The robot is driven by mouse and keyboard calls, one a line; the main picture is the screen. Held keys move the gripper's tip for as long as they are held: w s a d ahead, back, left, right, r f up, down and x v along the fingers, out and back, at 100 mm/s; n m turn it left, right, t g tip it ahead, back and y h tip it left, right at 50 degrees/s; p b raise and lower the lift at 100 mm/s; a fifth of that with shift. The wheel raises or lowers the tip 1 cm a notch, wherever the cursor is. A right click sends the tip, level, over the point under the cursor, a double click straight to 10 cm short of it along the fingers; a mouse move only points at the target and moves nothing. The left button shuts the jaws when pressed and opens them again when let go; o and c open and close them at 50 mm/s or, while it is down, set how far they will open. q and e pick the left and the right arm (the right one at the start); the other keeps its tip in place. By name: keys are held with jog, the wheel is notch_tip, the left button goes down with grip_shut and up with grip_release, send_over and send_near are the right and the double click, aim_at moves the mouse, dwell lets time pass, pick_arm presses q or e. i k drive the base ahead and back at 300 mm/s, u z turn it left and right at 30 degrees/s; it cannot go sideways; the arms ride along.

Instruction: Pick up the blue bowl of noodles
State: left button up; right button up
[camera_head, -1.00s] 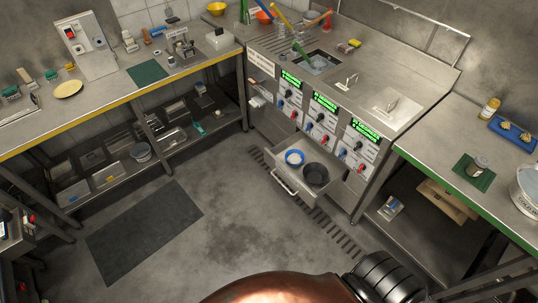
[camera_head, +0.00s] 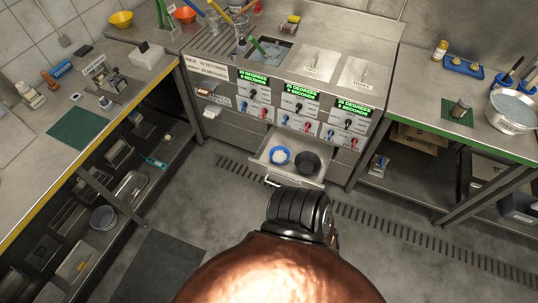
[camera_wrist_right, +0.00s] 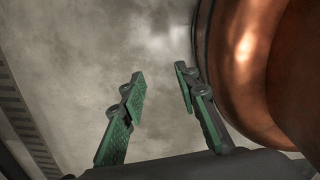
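A blue bowl (camera_head: 287,156) with pale contents sits in the open drawer (camera_head: 262,169) below the warmer controls in the head view. A dark bowl or pot (camera_head: 307,163) stands right beside it in the drawer. My right gripper (camera_wrist_right: 159,88) shows in the right wrist view with its two green-padded fingers apart and nothing between them. Bare floor lies behind the fingers, away from the drawer. My left gripper does not show in either view.
The warmer counter has a sink (camera_head: 270,52) and metal lids (camera_head: 319,62) above the drawer. A green-edged table (camera_head: 440,128) stands on the right. A yellow-edged counter (camera_head: 100,135) with a lower shelf runs along the left.

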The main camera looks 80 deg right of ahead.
aim_at(279, 155)
jog(key=z, duration=0.4)
jog(key=i, duration=0.8)
jog(key=z, duration=1.45)
jog(key=i, duration=0.5)
jog(key=z, duration=0.4)
